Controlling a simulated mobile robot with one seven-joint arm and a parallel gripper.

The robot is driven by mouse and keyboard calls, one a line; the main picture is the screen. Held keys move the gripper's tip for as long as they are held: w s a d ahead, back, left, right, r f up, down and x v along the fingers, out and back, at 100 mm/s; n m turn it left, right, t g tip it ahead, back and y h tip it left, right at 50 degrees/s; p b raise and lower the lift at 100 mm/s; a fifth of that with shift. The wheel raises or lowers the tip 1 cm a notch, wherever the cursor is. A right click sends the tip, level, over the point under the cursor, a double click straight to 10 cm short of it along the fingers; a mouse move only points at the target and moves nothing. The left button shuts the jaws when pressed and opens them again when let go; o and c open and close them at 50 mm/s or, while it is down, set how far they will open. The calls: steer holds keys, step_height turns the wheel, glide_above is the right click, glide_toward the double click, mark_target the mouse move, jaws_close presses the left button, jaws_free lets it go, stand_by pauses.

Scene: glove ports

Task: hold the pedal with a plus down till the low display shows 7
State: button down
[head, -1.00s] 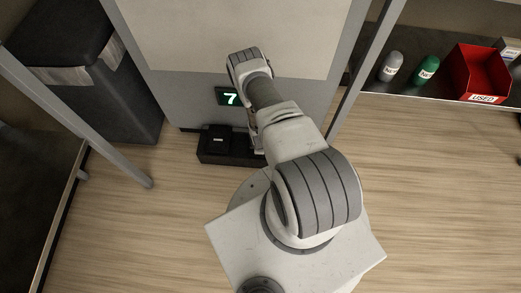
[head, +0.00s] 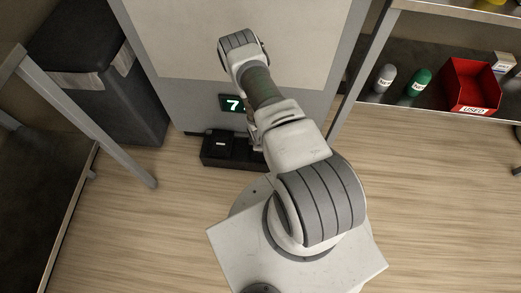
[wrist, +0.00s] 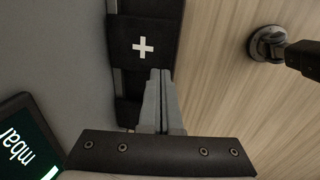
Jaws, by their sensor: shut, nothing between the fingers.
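The pedal with a white plus (wrist: 143,47) is dark and shows at the top of the wrist view. My gripper (wrist: 160,73) is shut and empty, its fingertips just below the plus in that picture; I cannot tell whether they touch the pedal. In the head view the low display (head: 235,103) shows a lit 7, with my arm close to its right side. Below it is the dark pedal box (head: 212,163), with another pedal (head: 219,143) visible at its left. My arm hides the plus pedal and my fingers there.
A display marked "mbar" (wrist: 20,140) shows at the left of the wrist view. A dark bin (head: 95,75) stands left of the grey cabinet. A shelf at right holds a red box (head: 470,88) and two bottles. Wood floor is clear around my base.

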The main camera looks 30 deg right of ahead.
steer(key=shift+s+a+r+p, duration=0.1)
steer(key=shift+r+p, duration=0.1)
steer(key=shift+r, duration=0.6)
steer(key=shift+s+r+p, duration=0.1)
steer(key=shift+r+p, duration=0.05)
steer(key=shift+r, duration=0.6)
